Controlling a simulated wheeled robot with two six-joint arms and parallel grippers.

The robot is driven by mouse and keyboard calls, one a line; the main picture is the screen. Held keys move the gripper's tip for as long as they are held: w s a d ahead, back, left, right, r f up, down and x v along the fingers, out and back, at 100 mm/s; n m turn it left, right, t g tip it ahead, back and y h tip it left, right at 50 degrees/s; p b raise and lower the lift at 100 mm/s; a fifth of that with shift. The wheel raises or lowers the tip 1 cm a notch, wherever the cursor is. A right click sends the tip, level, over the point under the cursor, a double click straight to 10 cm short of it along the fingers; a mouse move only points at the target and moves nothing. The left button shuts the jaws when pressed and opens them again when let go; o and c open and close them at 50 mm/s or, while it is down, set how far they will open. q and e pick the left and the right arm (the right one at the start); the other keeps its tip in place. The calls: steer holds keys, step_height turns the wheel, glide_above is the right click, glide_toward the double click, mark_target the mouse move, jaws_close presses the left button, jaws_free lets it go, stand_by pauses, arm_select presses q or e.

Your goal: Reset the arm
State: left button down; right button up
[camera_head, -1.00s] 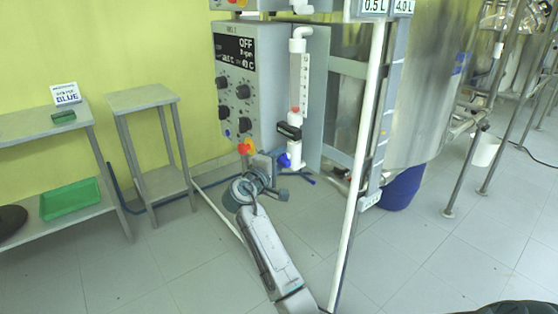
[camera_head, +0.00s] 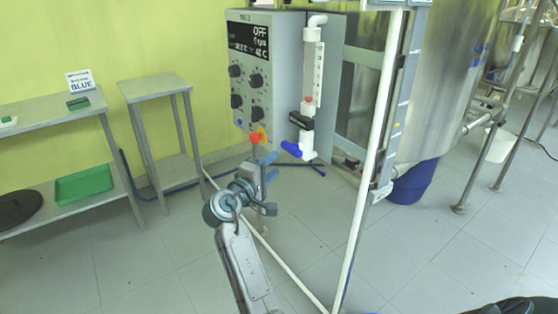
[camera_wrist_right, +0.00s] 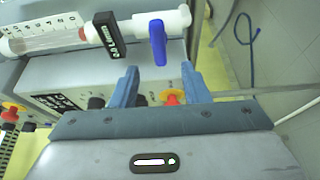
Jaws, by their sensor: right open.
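My right arm reaches up from the bottom of the head view. Its right gripper (camera_head: 270,168) is open and empty, in front of the control cabinet's lower part. The right wrist view shows its two blue fingers (camera_wrist_right: 160,76) apart, with nothing held between them. The blue valve handle (camera_head: 292,149) is just beyond the fingers; it also shows in the right wrist view (camera_wrist_right: 158,43), apart from them as far as I can tell. My left gripper is not in view.
The control cabinet (camera_head: 244,97) has black knobs, a red knob (camera_head: 256,139) and a display reading OFF. A white frame post (camera_head: 372,140) stands to the right of my arm. A steel vessel (camera_head: 440,90) is behind it. Two grey side tables stand left; floor between is clear.

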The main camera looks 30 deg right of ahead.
steer(key=shift+s+a, duration=0.15)
steer(key=shift+a, duration=0.1)
stand_by(0.3)
